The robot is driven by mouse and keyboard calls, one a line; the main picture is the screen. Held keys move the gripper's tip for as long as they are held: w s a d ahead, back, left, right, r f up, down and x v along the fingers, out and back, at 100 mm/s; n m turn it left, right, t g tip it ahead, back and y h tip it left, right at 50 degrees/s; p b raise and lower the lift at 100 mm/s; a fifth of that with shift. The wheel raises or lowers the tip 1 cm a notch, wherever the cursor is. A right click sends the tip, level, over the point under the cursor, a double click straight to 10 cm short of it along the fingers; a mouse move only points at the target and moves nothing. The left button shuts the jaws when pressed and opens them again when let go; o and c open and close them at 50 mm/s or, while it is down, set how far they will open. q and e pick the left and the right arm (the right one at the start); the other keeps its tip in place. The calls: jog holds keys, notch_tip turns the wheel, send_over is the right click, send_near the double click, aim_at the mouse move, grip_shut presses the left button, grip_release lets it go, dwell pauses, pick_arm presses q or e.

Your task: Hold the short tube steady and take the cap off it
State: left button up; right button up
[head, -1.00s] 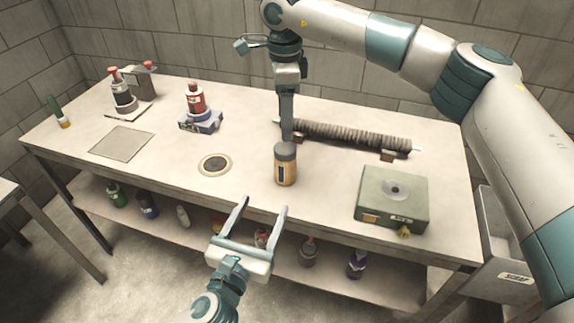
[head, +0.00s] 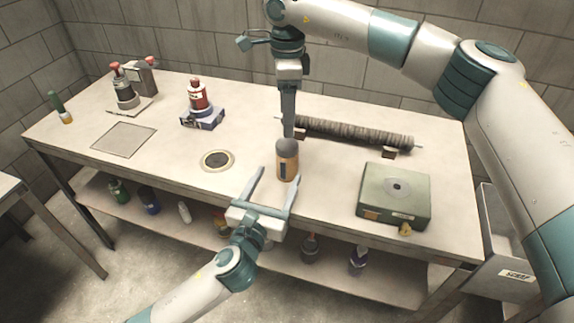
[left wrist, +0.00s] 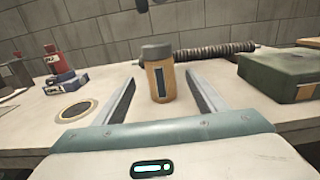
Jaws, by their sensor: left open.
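The short tube (head: 288,167), a tan cylinder with a dark label, stands upright near the table's front edge. Its grey cap (head: 287,146) is on top. My left gripper (head: 278,175) is open and low in front of the tube, its fingers pointing at it. In the left wrist view the tube (left wrist: 160,84) and cap (left wrist: 156,51) appear between the two open fingers, with gaps on both sides. My right gripper (head: 288,133) points straight down above or just behind the cap. Its fingers show edge-on, so their opening and any contact are unclear.
A long ribbed mesh roll (head: 355,134) lies behind the tube. A green box (head: 394,195) stands to the right. A round ringed disc (head: 217,160) lies left of the tube. A red bottle (head: 197,94) on a blue stand and a square plate (head: 124,139) are farther left.

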aim_at(284, 165)
pick_arm(q)
jog(key=x, duration=0.8)
jog(key=shift+w, duration=0.3)
grip_shut()
pick_arm(e)
jog(key=m, duration=0.4)
jog(key=shift+m, duration=0.4)
jog(key=m, duration=1.1)
jog(key=shift+m, duration=0.3)
jog(key=m, duration=0.6)
jog(key=shift+f, duration=0.1)
